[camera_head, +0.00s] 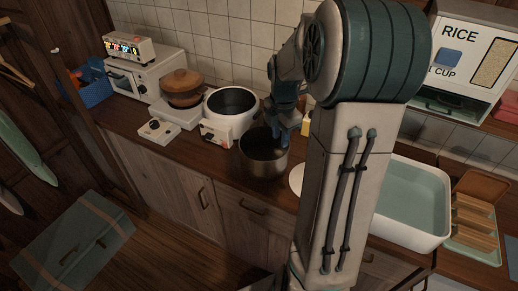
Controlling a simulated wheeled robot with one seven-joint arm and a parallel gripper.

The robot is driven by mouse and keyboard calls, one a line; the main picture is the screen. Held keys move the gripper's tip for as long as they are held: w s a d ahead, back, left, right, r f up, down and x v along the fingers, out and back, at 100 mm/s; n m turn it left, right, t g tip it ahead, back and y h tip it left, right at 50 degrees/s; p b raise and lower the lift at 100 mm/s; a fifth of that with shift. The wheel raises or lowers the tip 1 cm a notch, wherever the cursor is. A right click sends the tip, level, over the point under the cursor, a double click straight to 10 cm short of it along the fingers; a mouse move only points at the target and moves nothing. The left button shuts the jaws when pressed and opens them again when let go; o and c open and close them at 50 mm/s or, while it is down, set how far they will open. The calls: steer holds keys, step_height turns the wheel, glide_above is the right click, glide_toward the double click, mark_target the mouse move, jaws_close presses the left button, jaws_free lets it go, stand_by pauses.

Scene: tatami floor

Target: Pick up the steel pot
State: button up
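The steel pot (262,168) stands on the wooden counter, near its front edge, in the middle of the head view. It is dark grey, round and open at the top. My gripper (281,142) points down at the pot's right back rim, and its tips overlap the pot's opening in the picture. The fingertips are small and dark, so I cannot tell whether they touch the rim or are open or shut. My arm hides the counter to the right of the pot.
A white rice cooker (231,113) stands close behind and left of the pot. A brown lidded pot (182,88) sits on a white stove further left. A white basin (408,232) is at right, near a tray with wooden pieces (474,222). A small yellow item (306,124) stands behind my gripper.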

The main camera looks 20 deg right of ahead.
steer(key=w+d+n, duration=0.1)
steer(key=d+n, duration=0.1)
steer(key=p, duration=0.1)
glide_above(281, 165)
step_height(281, 165, down, 9)
steer(key=shift+n, duration=0.3)
steer(key=shift+f+p, duration=0.7)
steer(key=shift+f, duration=2.15)
jaws_close()
steer(key=shift+w+r, duration=0.1)
steer(key=shift+w, duration=0.05)
